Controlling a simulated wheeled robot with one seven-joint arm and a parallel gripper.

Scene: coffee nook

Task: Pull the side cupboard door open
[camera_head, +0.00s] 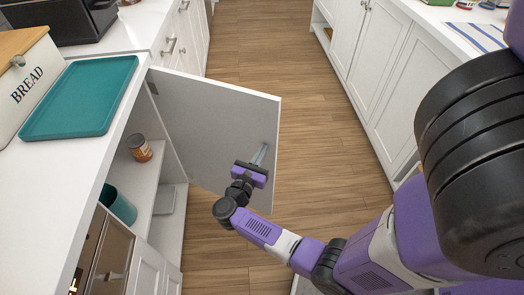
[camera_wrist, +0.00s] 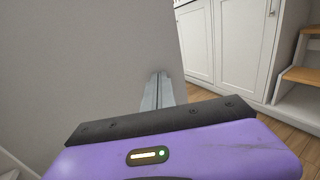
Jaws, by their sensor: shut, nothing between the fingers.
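The side cupboard door (camera_head: 205,115) stands wide open on the left, swung out over the floor with its grey inner face toward me. In the wrist view the door's inner face (camera_wrist: 85,65) fills the left side. My gripper (camera_head: 260,153) is at the inner face, near the door's free edge. Its fingers (camera_wrist: 156,90) are shut together with nothing between them. I cannot tell whether the fingertips touch the door. The door's handle is not visible.
Inside the cupboard are an orange-brown jar (camera_head: 139,148), a teal cup (camera_head: 118,205) and shelves. A teal tray (camera_head: 80,97) and a bread box (camera_head: 27,80) sit on the left counter. White cabinets (camera_head: 375,60) line the right side. Wooden floor (camera_head: 300,100) lies clear between.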

